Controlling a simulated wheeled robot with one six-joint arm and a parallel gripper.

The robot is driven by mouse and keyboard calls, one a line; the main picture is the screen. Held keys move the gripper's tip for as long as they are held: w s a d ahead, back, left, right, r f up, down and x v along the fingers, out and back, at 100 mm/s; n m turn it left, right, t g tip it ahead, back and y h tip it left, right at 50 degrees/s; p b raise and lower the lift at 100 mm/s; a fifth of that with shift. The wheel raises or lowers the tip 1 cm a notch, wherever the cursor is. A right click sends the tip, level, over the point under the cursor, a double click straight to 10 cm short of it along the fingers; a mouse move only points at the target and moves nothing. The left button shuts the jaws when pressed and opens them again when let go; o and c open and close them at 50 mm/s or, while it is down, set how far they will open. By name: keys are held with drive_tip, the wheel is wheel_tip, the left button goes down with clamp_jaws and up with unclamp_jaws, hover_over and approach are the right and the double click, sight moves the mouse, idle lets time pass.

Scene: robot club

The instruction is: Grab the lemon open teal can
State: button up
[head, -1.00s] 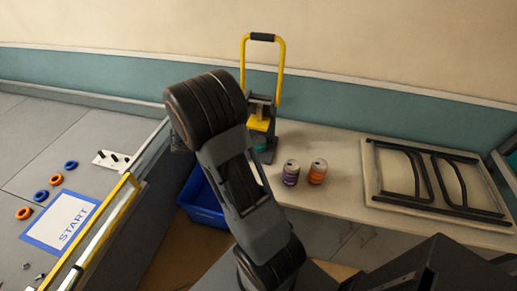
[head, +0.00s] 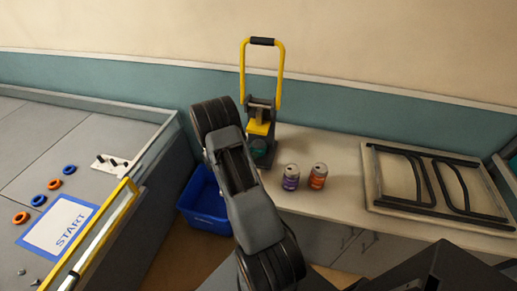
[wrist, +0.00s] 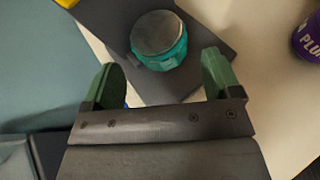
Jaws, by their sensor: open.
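A teal can (wrist: 160,52) with a grey top stands on a dark base in the wrist view. In the head view a bit of the teal can (head: 259,148) shows low in the yellow-handled press (head: 260,128). Its label is not readable. My gripper (wrist: 162,80) is open and empty, its two green fingers apart. The can is just beyond the fingertips, roughly centred between them, and does not appear to be held. In the head view my gripper is hidden behind my arm.
A purple can (head: 291,177) and an orange can (head: 318,176) stand on the bench (head: 340,215), right of the press. The purple can (wrist: 308,38) is at the wrist view's right edge. A blue bin (head: 203,208) is below left. A folded black-legged table (head: 385,190) lies at right.

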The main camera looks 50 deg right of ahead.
sight(257, 145)
drive_tip(key=shift+p+x, duration=0.85)
drive_tip(key=shift+x, duration=2.05)
drive_tip(key=shift+w+r, duration=0.15)
drive_tip(key=shift+c, duration=0.3)
drive_tip(key=c, duration=0.7)
drive_tip(key=shift+r, duration=0.15)
